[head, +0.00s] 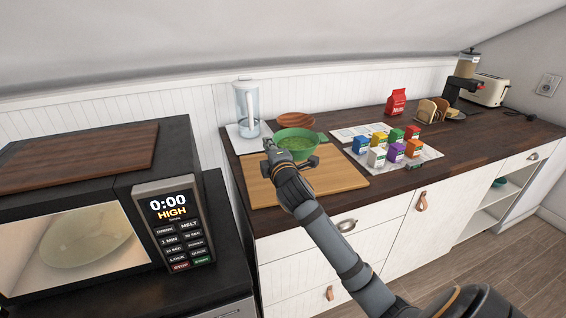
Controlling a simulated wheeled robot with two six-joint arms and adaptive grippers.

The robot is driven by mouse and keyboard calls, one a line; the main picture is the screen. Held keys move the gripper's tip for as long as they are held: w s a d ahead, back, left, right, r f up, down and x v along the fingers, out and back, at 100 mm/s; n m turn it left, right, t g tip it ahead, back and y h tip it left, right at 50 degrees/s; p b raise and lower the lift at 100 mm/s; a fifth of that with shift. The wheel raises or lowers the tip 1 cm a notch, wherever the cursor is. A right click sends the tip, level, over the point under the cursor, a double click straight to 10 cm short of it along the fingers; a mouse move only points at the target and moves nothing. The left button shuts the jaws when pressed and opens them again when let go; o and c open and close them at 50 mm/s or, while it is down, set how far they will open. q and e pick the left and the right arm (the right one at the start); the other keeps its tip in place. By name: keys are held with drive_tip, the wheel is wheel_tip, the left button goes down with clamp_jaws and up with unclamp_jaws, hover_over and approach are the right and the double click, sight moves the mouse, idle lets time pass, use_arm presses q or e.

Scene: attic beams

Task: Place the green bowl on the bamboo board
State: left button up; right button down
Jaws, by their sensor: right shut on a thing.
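The green bowl (295,134) is over the back part of the bamboo board (335,177), upright as far as I can see. I cannot tell whether its base touches the board or hangs a little above it. My right gripper (290,153) reaches in from the lower right and is shut on the bowl at its near side, hiding part of it. The board lies flat on the dark wooden counter, and its front and right parts are bare. My left gripper is not in view.
A glass jug (247,102) and a brown bowl (296,120) stand behind the board. Several small colored boxes sit on a light tray (425,155) to its right. A microwave (85,240) with a wooden board on top is at left. A red bag (396,102) stands farther back.

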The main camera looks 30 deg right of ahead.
drive_tip(key=w+d+f, duration=0.1)
drive_tip(key=d+f, duration=0.1)
drive_tip(key=w+d+f, duration=0.4)
drive_tip(key=shift+w+f, duration=0.15)
drive_tip(key=shift+f, duration=0.2)
drive_tip(key=shift+w+d+f, duration=0.1)
drive_tip(key=shift+w+f, duration=0.05)
drive_tip(key=shift+f, duration=0.15)
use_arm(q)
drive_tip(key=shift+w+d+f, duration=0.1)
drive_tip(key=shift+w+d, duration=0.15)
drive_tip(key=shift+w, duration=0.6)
use_arm(e)
drive_tip(key=shift+w+d+f, duration=0.1)
drive_tip(key=shift+f, duration=1.6)
drive_tip(key=shift+f+b, duration=0.1)
drive_tip(key=shift+b, duration=0.25)
drive_tip(key=c, duration=1.5)
unclamp_jaws()
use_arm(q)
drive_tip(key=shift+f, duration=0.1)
